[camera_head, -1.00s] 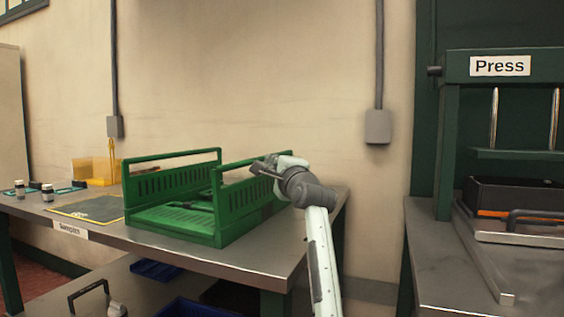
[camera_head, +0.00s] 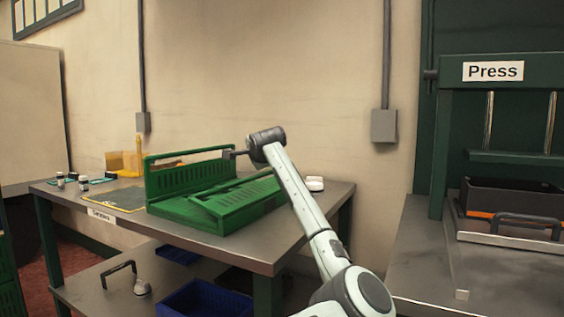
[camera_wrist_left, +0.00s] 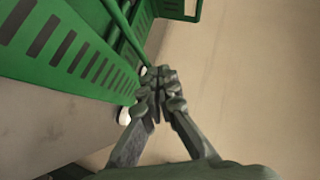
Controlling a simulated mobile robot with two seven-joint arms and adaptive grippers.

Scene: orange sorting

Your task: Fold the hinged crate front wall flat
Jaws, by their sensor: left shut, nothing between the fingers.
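The green crate (camera_head: 160,209) sits on the grey table. Its far long wall (camera_head: 188,176) stands upright. Its near slotted wall (camera_head: 245,202) lies folded down low over the crate floor; I cannot tell if it is fully flat. My left gripper (camera_head: 231,154) is shut and empty, above the crate's right end near the top of the far wall. In the left wrist view its fingertips (camera_wrist_left: 157,78) are together beside a slotted green panel (camera_wrist_left: 70,50), with no clear contact visible. My right gripper is not in view.
A blue bin (camera_head: 205,300) is below. The press (camera_head: 495,70) stands right.

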